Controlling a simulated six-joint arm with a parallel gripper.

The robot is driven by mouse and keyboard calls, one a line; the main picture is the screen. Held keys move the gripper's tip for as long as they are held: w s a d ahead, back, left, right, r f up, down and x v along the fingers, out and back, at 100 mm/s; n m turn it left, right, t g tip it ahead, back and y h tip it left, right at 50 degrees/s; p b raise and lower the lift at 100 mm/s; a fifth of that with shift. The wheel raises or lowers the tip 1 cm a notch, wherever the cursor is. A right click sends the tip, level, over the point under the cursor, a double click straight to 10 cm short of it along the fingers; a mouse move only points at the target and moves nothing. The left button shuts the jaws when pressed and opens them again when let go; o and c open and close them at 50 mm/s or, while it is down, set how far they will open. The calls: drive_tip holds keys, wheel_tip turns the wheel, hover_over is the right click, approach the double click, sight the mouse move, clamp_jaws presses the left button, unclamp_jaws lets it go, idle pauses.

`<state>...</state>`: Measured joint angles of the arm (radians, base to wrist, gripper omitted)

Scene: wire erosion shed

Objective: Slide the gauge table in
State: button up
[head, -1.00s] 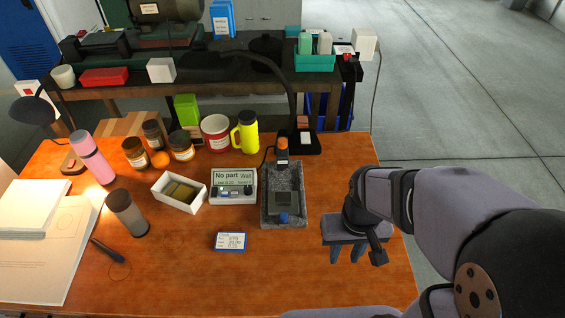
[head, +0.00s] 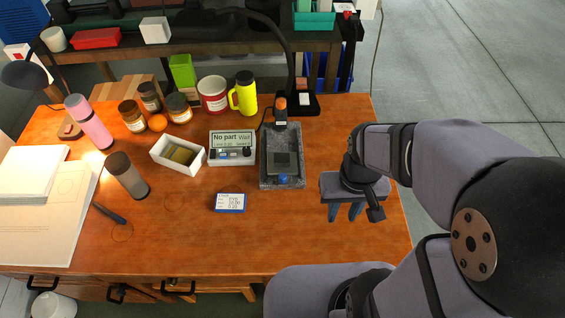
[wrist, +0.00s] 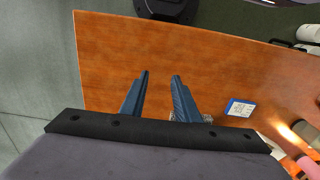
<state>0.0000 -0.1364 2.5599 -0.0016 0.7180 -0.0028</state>
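The gauge (head: 265,170) is a speckled grey stone base with an orange-topped post (head: 281,108) at its back. A dark square gauge table (head: 282,161) lies in the base, with a blue knob (head: 284,180) at its front end. My gripper (head: 345,217) is to the right of the gauge, above the wooden bench, pointing down. In the wrist view my gripper (wrist: 160,76) shows two blue fingers apart with only bare wood between them. A bit of the speckled base (wrist: 206,118) shows beside the right finger, mostly hidden.
The display unit (head: 232,147) reads "No part" and "Wait", left of the gauge. A small blue-edged card (head: 230,203) lies in front. The bench's front middle is clear.

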drive_tip(key=shift+o, duration=1.2)
drive_tip(key=n+p, duration=0.2)
drive_tip(key=n, duration=0.8)
hover_over(283, 176)
drive_tip(key=shift+w+f, duration=0.25)
drive_tip(key=shift+f, duration=0.45)
drive_tip(key=shift+s+n, duration=0.2)
drive_tip(key=shift+n, duration=1.1)
drive_tip(key=shift+f, duration=0.15)
drive_tip(key=shift+f+p, duration=0.95)
drive_tip(key=shift+f, duration=2.6)
